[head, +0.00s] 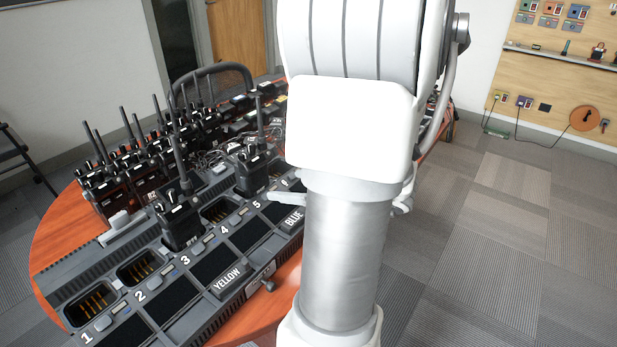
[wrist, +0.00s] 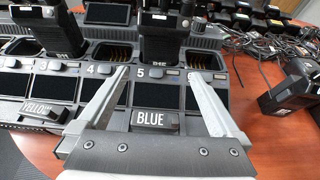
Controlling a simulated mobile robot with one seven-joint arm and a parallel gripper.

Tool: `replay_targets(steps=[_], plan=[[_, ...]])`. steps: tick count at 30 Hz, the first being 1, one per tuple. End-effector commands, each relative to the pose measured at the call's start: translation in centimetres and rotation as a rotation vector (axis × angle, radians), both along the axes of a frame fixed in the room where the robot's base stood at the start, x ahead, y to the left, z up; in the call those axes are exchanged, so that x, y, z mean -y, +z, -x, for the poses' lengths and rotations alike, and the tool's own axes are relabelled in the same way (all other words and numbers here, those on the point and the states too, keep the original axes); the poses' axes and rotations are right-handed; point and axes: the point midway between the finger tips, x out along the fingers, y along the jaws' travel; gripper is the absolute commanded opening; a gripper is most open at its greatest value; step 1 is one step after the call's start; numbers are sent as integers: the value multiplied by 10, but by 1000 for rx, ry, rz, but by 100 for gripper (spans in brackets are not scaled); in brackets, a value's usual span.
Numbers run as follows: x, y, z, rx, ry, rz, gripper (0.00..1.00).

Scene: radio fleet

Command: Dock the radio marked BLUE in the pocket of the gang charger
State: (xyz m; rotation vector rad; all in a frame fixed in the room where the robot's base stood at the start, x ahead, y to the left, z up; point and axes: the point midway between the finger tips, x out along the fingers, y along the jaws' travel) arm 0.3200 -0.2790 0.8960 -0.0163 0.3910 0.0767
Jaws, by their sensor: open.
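The black gang charger (head: 160,310) lies along the table edge, with numbered pockets. Pockets 1 (head: 88,304) and 2, and pocket 4 (head: 217,212), are empty. One radio (head: 180,222) stands in pocket 3 and another (head: 253,172) in pocket 5. In the wrist view, pocket 6 (wrist: 200,60) looks empty. A plate marked BLUE (wrist: 152,120) is on the charger's front. I cannot read BLUE on any radio. My gripper (wrist: 157,74) is open and empty above the charger, its fingers either side of the BLUE plate. My arm hides much in the head view.
A plate marked YELLOW (head: 228,280) sits further left on the charger. Several radios with antennas (head: 125,160) crowd the table behind. A lone radio (wrist: 288,96) stands right of the charger in the wrist view, near loose cables (wrist: 262,42). Bare table (wrist: 246,105) separates it from the charger.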

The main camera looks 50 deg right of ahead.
Motion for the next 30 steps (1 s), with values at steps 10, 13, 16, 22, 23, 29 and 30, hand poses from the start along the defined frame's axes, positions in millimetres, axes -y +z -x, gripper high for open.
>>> replay_targets(steps=[10,13,16,22,23,29,30], plan=[[3,17,40,2,0,0,100],[3,17,41,2,0,0,100],[3,17,41,2,1,-1,100],[3,17,41,2,1,-1,100],[3,17,41,2,1,-1,100],[3,17,41,1,1,0,100],[2,18,40,0,7,3,100]])
